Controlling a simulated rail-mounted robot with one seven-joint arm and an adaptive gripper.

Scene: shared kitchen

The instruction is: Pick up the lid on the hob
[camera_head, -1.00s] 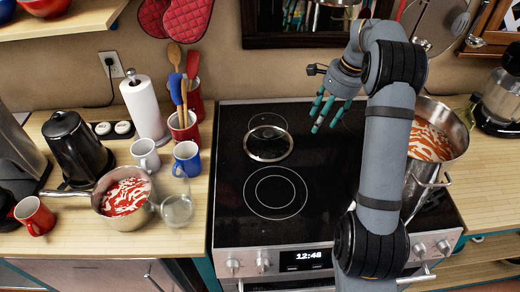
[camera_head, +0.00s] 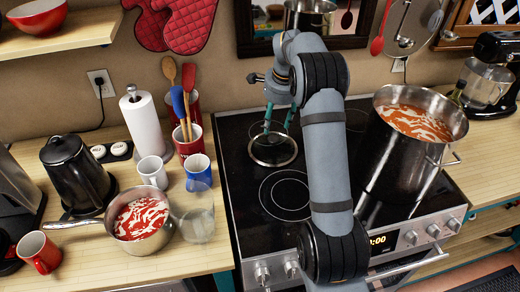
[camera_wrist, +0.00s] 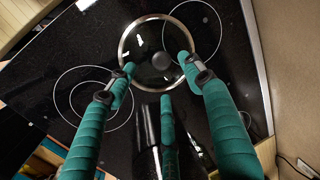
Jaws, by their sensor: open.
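The lid (camera_head: 272,150) is a round glass disc with a metal rim and a dark knob. It lies on the rear left part of the black hob (camera_head: 240,190). It also shows in the wrist view (camera_wrist: 160,17), with its knob near its middle. My gripper (camera_head: 278,122) is over the lid, its teal fingers pointing down. In the wrist view my gripper (camera_wrist: 158,75) is open, with fingers on both sides of the knob. I cannot tell whether any finger touches the lid. My arm hides part of the hob.
A tall steel pot (camera_head: 400,160) of red sauce stands on the hob's right side. On the left counter are a saucepan (camera_head: 140,218), a glass (camera_head: 197,222), mugs (camera_head: 152,172), a kettle (camera_head: 75,175) and a utensil holder (camera_head: 188,146). The front left burner (camera_head: 286,195) is clear.

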